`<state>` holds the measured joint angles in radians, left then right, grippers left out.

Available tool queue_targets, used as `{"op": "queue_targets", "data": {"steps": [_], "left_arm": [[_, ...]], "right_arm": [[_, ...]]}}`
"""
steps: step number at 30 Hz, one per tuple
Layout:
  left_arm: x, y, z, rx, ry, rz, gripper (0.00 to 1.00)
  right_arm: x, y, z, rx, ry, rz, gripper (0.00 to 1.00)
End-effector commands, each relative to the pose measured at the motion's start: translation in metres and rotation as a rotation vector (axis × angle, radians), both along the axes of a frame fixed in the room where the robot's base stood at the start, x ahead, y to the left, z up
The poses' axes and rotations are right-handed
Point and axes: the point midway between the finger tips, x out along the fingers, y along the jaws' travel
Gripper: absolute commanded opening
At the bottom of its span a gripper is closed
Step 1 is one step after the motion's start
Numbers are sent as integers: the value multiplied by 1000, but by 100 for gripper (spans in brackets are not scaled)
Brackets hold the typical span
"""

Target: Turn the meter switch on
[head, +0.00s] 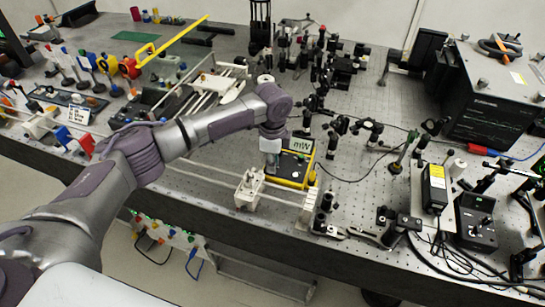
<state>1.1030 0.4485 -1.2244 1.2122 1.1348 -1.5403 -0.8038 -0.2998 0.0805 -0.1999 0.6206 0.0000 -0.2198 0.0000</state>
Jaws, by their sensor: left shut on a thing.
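The meter (294,171) is a dark box with a yellow rim near the front edge of the bench. Its pale display (301,145) shows "mW". My left arm reaches in from the left, and my left gripper (271,162) points down over the meter's left part. Its fingers are shut on a small part there, which appears to be the meter switch. The fingers hide that part, so its position cannot be told. My right gripper is not in view.
A white mount (249,188) stands just left of the meter at the bench's front edge. Dense optics posts (318,103) stand behind it. A black instrument box (490,105) and a yellow-labelled unit (434,188) are at the right. A cable leaves the meter's right side.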

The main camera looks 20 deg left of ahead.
Motion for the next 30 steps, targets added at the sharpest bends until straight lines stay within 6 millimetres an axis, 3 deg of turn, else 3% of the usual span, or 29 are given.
{"op": "queue_targets", "data": {"steps": [15, 30], "left_arm": [[0, 0, 0, 0, 0, -364, 0], [0, 0, 0, -1, 0, -445, 0]], "right_arm": [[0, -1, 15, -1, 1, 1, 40], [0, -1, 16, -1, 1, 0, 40]]}}
